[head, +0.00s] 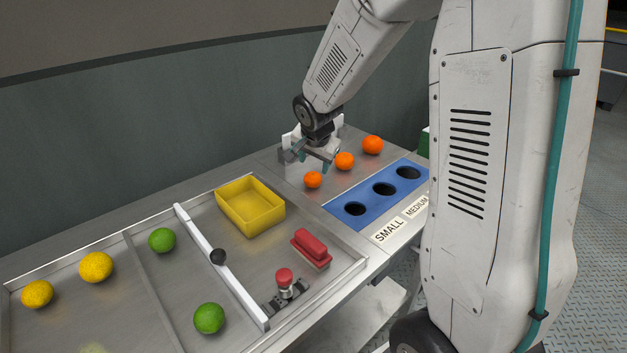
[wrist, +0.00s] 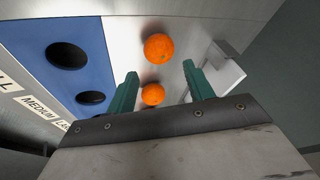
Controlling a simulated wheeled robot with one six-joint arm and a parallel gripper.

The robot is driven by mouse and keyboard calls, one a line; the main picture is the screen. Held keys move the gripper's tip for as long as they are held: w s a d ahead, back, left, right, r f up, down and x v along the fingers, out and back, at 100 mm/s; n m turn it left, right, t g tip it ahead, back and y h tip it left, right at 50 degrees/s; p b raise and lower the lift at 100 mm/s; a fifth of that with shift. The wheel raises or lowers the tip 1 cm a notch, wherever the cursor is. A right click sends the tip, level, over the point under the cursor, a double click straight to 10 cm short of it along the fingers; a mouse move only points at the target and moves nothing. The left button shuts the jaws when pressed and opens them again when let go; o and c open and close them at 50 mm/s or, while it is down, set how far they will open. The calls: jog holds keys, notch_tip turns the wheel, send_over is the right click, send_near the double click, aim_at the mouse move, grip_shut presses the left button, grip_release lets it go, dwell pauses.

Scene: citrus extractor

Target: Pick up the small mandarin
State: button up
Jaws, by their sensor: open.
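Three orange mandarins stand in a row on the metal counter. The small mandarin (head: 313,180) is the leftmost in the head view, closest to the SMALL label; it appears at the top of the wrist view (wrist: 158,48). A second mandarin (head: 344,161) is behind it to the right and shows lower in the wrist view (wrist: 152,94). A third mandarin (head: 372,145) is farthest back; I cannot see it in the wrist view. My gripper (head: 308,163) is open above and just behind the small mandarin, apart from it. Its teal fingers (wrist: 160,70) hold nothing.
A blue panel (head: 370,196) with three round holes lies in front of the mandarins, with size labels. A white bracket (wrist: 226,70) stands behind them, close to my gripper. A yellow bin (head: 250,207), red block (head: 311,250), red button (head: 285,276) and green and yellow fruit lie left.

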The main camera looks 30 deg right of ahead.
aim_at(313, 175)
jog(key=x, duration=0.8)
jog(key=shift+c, duration=0.3)
jog(key=c, duration=0.6)
